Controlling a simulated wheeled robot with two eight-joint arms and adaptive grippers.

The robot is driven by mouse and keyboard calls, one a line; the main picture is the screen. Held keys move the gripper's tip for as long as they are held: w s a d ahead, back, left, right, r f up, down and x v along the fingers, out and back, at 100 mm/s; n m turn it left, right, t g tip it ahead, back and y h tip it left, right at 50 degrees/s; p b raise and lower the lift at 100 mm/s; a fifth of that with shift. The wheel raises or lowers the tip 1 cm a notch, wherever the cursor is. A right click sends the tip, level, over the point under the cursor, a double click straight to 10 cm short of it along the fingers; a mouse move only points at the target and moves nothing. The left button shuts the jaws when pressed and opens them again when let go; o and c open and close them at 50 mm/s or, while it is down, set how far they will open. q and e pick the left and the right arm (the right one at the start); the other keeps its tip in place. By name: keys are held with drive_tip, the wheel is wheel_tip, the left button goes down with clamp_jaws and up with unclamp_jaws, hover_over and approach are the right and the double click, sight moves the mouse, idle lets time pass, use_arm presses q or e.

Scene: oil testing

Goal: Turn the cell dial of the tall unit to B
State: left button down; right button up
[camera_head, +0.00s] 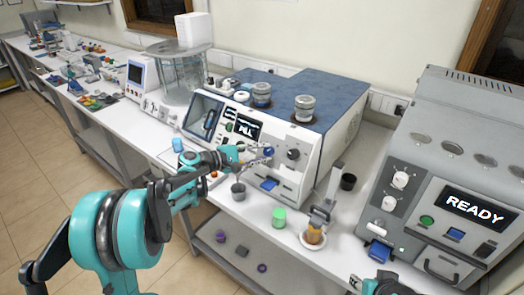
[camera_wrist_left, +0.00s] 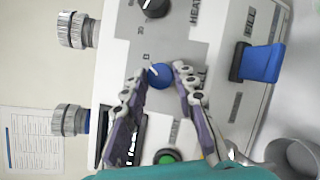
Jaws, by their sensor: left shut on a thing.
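The blue-topped white unit (camera_head: 345,110) stands mid-bench, with knobs and a lit screen on its front. My left gripper (camera_head: 268,157) is at this front, its fingers on either side of a blue dial. In the left wrist view the blue dial (camera_wrist_left: 161,76) sits between the fingertips of my left gripper (camera_wrist_left: 164,80), which are shut on it. A white pointer mark shows on the dial, towards the upper left. Small letters beside it are too small to read surely. A label by the right finger is partly hidden. Part of my right arm (camera_head: 385,284) shows at the bottom edge.
A black knob (camera_wrist_left: 155,6) and a blue lever (camera_wrist_left: 262,63) are on the same panel. A green button (camera_wrist_left: 167,157) is below the dial. A grey cup (camera_head: 238,191) and a green jar (camera_head: 279,217) stand in front. A grey READY machine (camera_head: 440,130) stands right.

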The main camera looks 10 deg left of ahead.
use_arm(q)
drive_tip(key=shift+m+g, duration=0.3)
drive_tip(key=shift+m, duration=0.4)
drive_tip(key=c, duration=1.2)
unclamp_jaws()
drive_tip(key=v, duration=1.2)
